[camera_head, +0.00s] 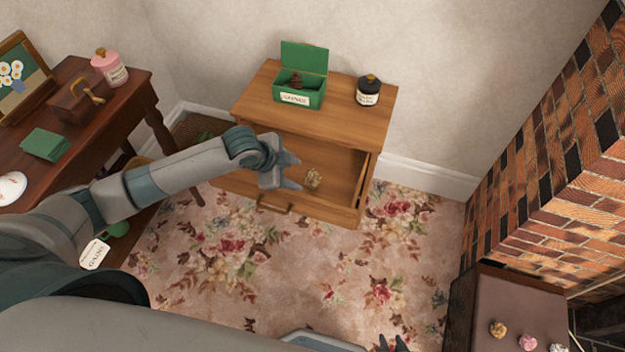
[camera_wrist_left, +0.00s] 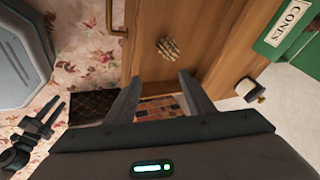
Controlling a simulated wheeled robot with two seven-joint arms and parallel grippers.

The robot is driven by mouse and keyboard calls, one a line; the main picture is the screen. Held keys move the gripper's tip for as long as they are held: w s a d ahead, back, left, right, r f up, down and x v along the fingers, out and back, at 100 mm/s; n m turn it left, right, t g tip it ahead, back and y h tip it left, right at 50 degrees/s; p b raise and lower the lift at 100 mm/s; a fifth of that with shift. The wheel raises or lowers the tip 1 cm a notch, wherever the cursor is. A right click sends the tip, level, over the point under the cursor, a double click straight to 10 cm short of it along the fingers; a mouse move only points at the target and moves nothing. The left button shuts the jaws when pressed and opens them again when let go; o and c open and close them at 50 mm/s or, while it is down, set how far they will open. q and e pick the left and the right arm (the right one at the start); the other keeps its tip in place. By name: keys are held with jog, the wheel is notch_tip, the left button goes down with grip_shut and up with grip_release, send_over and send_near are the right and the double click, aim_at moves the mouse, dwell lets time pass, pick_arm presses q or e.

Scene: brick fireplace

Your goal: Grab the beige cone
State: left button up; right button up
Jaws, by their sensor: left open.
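The beige cone (camera_head: 313,178) lies in the open drawer (camera_head: 335,190) of the wooden cabinet. It also shows in the left wrist view (camera_wrist_left: 168,47), beyond my fingertips. My left gripper (camera_head: 297,173) is open and empty, just left of the cone in the head view and apart from it. In the left wrist view its two fingers (camera_wrist_left: 158,82) are spread, with the cone roughly in line with the gap. My right gripper (camera_head: 393,342) shows only its tips at the bottom edge; in the left wrist view its fingers (camera_wrist_left: 58,118) look apart and empty.
A green box (camera_head: 297,95) with its lid up, labelled CONES in the wrist view, and a dark jar (camera_head: 368,91) stand on the cabinet top (camera_head: 335,110). Several small cones lie on a brown surface (camera_head: 500,290) at lower right. The flowered carpet before the drawer is clear.

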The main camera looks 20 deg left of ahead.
aim_at(309, 177)
pick_arm(q)
jog(key=shift+w+a+r+m, duration=0.15)
jog(key=shift+w+a+r, duration=0.15)
jog(key=shift+a, duration=0.2)
jog(key=shift+w+a+r+m, duration=0.15)
jog(key=shift+w+a+r, duration=0.05)
jog(key=shift+a+r, duration=0.2)
jog(key=shift+f, duration=0.1)
jog(key=x, duration=1.2)
jog(key=shift+w+a+f, duration=0.1)
jog(key=shift+a, duration=0.05)
jog(key=shift+f, duration=0.1)
jog(key=shift+a+p+x, duration=0.15)
jog(key=shift+a+x, duration=0.1)
jog(key=shift+x, duration=1.05)
jog(key=shift+a+p+x, duration=0.15)
jog(key=shift+a+x, duration=0.05)
jog(key=shift+x, duration=1.05)
jog(key=shift+f, duration=0.1)
jog(key=shift+c, duration=0.6)
jog(key=c, duration=0.7)
